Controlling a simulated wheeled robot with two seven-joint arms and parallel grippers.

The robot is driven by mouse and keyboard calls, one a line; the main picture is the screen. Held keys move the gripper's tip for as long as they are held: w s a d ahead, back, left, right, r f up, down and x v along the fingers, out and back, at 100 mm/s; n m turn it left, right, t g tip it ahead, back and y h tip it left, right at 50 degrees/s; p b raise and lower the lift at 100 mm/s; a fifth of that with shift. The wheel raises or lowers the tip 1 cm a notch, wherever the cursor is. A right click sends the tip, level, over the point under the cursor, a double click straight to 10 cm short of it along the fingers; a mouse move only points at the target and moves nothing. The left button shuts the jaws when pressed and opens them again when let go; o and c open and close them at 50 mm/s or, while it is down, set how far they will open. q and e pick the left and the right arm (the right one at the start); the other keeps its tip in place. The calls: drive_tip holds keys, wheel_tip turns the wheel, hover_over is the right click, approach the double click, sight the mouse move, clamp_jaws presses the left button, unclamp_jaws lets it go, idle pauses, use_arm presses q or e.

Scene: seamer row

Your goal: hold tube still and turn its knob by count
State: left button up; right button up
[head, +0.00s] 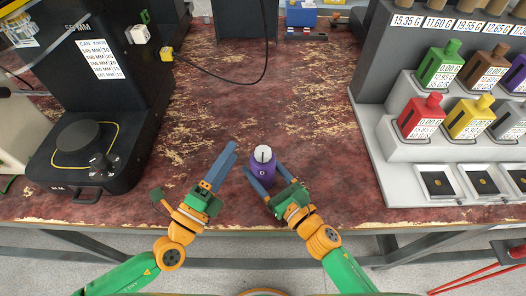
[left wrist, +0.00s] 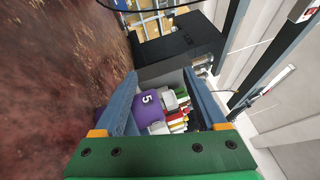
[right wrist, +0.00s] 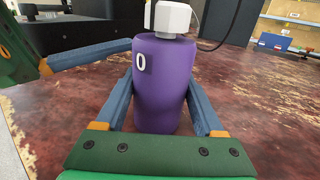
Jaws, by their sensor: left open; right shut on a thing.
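The purple tube (head: 262,174) stands upright on the worn red bench near its front edge. Its white knob (head: 263,154) sits on top with a dark line across it. My right gripper (right wrist: 160,100) is shut on the tube's body, a finger on each side; a white "0" faces that wrist camera. My left gripper (head: 229,158) is open and empty, left of the tube and apart from it. In the left wrist view the tube (left wrist: 148,110) shows a "5" beyond the open fingers, with the white knob (left wrist: 168,98) beside it. One left finger (right wrist: 92,52) shows at left in the right wrist view.
A black machine (head: 110,110) marked "55 MM" with a label sheet stands at the left. A grey stepped rack (head: 410,152) of coloured bottles stands at the right, with weight labels above. A dark cable (head: 240,82) lies at the back. The bench around the tube is clear.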

sight(261, 161)
use_arm(q)
drive_tip(key=s+d+n+y, duration=0.4)
drive_tip(key=s+n, duration=0.6)
drive_tip(key=n, duration=1.3)
drive_tip(key=shift+m, duration=0.3)
drive_tip(key=x, duration=1.2)
drive_tip(key=shift+r, duration=0.15)
clamp_jaws()
